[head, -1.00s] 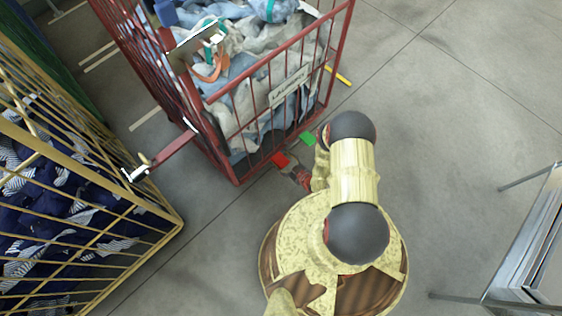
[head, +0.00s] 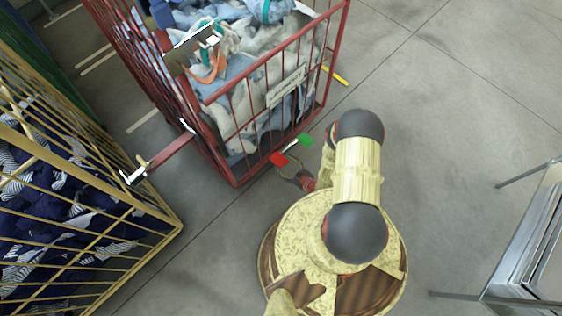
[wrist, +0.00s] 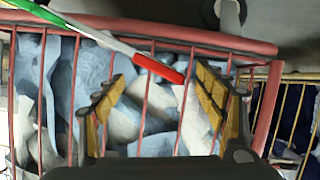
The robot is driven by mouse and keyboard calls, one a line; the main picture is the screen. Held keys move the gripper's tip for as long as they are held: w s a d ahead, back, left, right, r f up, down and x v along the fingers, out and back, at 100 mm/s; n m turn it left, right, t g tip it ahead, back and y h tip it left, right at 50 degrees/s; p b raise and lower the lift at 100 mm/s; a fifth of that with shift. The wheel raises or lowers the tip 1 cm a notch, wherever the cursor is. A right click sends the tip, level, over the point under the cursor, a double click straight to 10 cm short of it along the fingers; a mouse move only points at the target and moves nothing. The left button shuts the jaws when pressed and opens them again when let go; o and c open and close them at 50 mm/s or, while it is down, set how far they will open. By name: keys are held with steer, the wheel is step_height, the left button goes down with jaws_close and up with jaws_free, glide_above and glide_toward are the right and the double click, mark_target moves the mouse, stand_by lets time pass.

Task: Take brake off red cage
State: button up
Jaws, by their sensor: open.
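The red cage (head: 213,140) stands at top centre in the head view, full of pale blue and grey cloth. Its brake bar (head: 292,146) sits low at the near side, with a red end (head: 278,160) and a green end (head: 306,140). In the wrist view, the bar slants from its green end (wrist: 28,14) at top left to its red end (wrist: 160,68). My gripper (head: 287,170) is low beside the red end. In the wrist view, my gripper (wrist: 160,95) is open and empty, with the red end between its fingers in the picture; contact cannot be told.
A yellow cage (head: 150,212) with dark blue cloth stands at left. A red tow bar with a pale hook (head: 135,175) juts from the red cage towards it. A metal frame (head: 525,245) stands at right. The floor between is clear.

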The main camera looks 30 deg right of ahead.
steer(key=shift+v, duration=1.75)
